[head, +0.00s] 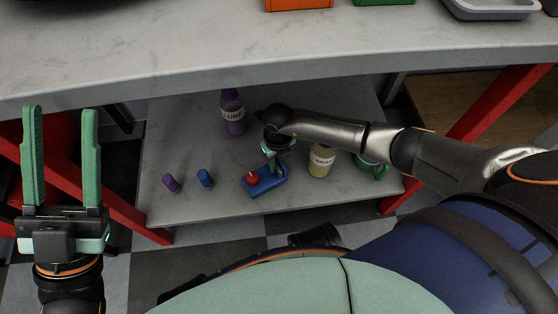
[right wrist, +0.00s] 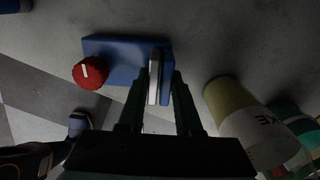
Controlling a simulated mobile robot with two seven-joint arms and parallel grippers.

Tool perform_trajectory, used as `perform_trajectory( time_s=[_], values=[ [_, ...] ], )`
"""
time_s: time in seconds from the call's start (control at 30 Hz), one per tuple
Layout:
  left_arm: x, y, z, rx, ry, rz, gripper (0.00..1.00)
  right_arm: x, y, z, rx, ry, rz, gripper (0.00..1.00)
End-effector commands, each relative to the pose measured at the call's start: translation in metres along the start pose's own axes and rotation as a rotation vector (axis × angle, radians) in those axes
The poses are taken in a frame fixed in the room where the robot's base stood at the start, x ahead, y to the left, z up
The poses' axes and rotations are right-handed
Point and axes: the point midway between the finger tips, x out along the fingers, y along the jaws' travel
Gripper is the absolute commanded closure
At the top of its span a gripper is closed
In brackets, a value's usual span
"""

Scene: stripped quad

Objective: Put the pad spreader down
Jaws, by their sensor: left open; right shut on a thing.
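The pad spreader (head: 268,186) is a blue block with a red knob (head: 252,178) on its left end, low over the lower shelf. My right gripper (head: 275,165) reaches down from above and is shut on the upright part at its right end. In the right wrist view the two fingers (right wrist: 163,80) stand either side of a thin blue-grey plate on the spreader (right wrist: 112,50). Whether its underside touches the shelf I cannot tell. My left gripper (head: 62,160) is open and empty, upright at the far left, away from the shelf.
On the lower shelf (head: 185,145) stand a purple bottle (head: 233,114), a yellowish bottle (head: 320,161), a green item (head: 368,160), and small purple (head: 171,183) and blue (head: 205,178) cylinders. The grey worktop (head: 200,50) overhangs the shelf. Red legs (head: 500,105) flank it.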

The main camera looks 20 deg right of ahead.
Motion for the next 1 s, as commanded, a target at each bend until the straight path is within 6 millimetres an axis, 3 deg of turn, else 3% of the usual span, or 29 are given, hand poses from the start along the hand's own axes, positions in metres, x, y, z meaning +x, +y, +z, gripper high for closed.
perform_trajectory(
  time_s=[0.07,0.1,0.33,0.67,1.0],
  values=[
    [0.000,0.000,0.000,0.000,-0.001,0.001,0.50,0.001,0.001,0.001,0.000,-0.002,0.002,1.00],
    [0.000,0.000,0.000,0.000,-0.001,0.001,0.50,0.002,0.000,0.000,0.000,0.000,0.000,0.63],
    [0.000,-0.001,0.000,0.002,-0.001,0.000,0.50,0.002,0.000,0.000,0.000,0.000,0.000,0.37],
    [0.000,-0.001,0.001,0.004,-0.001,0.000,0.50,-0.001,-0.001,0.000,0.000,0.000,-0.001,0.37],
    [0.026,-0.020,-0.030,-0.020,0.016,-0.015,0.50,-0.071,-0.001,0.001,-0.001,-0.002,-0.001,0.37]
  ],
)
